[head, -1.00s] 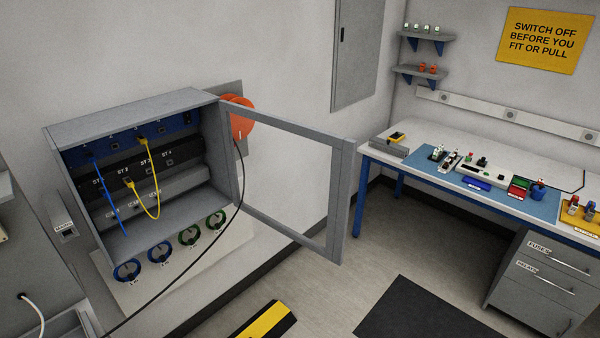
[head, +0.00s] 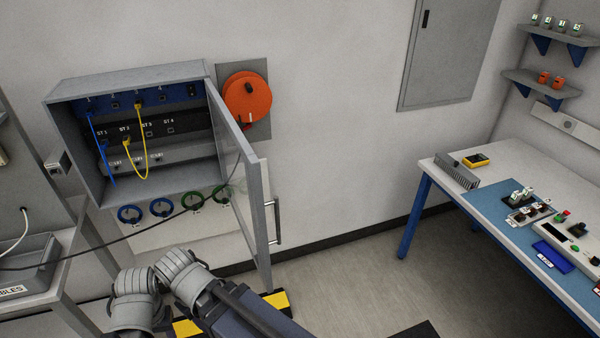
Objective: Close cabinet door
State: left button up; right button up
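The grey wall cabinet (head: 130,82) is open at the left of the head view, with a blue and a yellow cable inside. Its cabinet door (head: 257,200) is a grey frame with a clear pane, hinged at the cabinet's right side. It stands open, sticking out towards me and seen nearly edge-on. A bar handle (head: 277,222) is on its outer face near the free edge. One of my arms shows at the bottom, below the cabinet and left of the door's lower end. Neither gripper is in view.
An orange reel (head: 247,97) hangs on the wall right of the door. Cable coils (head: 162,208) hang below the cabinet, and a black cable crosses there. A workbench (head: 510,190) stands at the right.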

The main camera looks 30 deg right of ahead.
aim_at(260, 252)
jog(key=k+l, duration=0.1)
jog(key=l, duration=0.25)
jog(key=k+l, duration=0.15)
jog(key=l, duration=0.2)
jog(key=k+l, duration=0.1)
jog(key=l, duration=0.25)
jog(key=k+l, duration=0.15)
jog(key=l, duration=0.2)
